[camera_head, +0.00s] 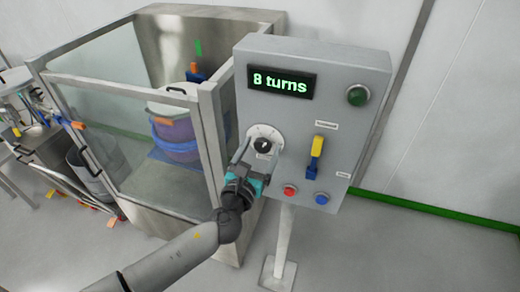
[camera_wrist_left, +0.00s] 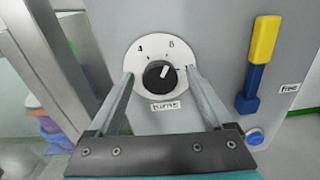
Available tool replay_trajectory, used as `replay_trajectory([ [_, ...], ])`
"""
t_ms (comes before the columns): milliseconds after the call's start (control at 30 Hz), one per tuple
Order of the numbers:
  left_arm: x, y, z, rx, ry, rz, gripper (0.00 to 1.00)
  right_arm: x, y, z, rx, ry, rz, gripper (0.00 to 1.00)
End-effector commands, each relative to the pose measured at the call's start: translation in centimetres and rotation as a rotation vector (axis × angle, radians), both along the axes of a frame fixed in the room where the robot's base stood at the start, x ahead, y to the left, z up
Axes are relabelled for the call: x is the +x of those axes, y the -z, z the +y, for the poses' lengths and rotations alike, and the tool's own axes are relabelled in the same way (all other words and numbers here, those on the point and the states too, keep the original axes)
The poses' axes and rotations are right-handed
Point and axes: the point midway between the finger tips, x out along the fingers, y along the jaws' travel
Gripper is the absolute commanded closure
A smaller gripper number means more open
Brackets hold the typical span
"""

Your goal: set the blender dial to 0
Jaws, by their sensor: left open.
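The blender dial (camera_head: 263,145) is a black knob on a round white plate on the grey control box (camera_head: 345,95). In the wrist view the dial (camera_wrist_left: 160,75) shows a white pointer mark leaning up and right, toward the "8". A "4" is at upper left and a "turns" label sits below. The display (camera_head: 281,83) reads "8 turns". My left gripper (camera_head: 255,158) is open in front of the dial. In the wrist view its fingers (camera_wrist_left: 160,78) lie either side of the knob, apart from it; their depth is unclear. My right gripper is out of view.
Right of the dial is a yellow and blue lever (camera_head: 317,157). A glass-sided enclosure (camera_head: 210,130) stands close to the left. Floor at right is clear.

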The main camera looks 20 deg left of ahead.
Motion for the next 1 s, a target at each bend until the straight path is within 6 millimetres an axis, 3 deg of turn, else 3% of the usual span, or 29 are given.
replay_trajectory([
  [200, 0.01, 0.02, -0.01, 0.0, 0.0, 0.0, 0.16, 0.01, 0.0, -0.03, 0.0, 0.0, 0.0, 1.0],
  [900, -0.03, 0.03, -0.01, 0.0, 0.0, 0.0, 0.94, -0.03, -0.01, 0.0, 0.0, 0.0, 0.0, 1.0],
  [1000, -0.03, 0.03, -0.01, 0.0, 0.0, 0.0, 1.0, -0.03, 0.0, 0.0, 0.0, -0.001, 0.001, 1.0],
])
